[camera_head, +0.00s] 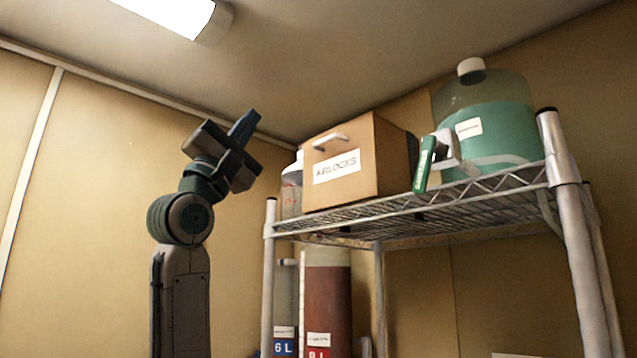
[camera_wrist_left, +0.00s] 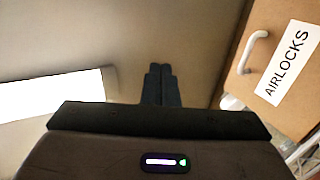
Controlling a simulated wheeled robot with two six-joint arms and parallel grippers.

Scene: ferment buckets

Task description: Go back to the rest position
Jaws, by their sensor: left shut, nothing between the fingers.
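My left gripper (camera_head: 243,127) is raised high at the left of the shelf in the head view, with its fingers pointing up toward the ceiling. In the left wrist view its two fingers (camera_wrist_left: 160,84) are together with nothing between them. The gripper is apart from the shelf and from the box marked AIRLOCKS. My right gripper does not show in either view.
A wire shelf (camera_head: 470,210) stands at the right. On it are the AIRLOCKS box (camera_head: 388,165), a large jug of green liquid (camera_head: 505,125) and a green-handled tool (camera_head: 424,165). Tall containers (camera_head: 328,290) stand below. A ceiling lamp (camera_head: 175,12) hangs overhead. The left side is free.

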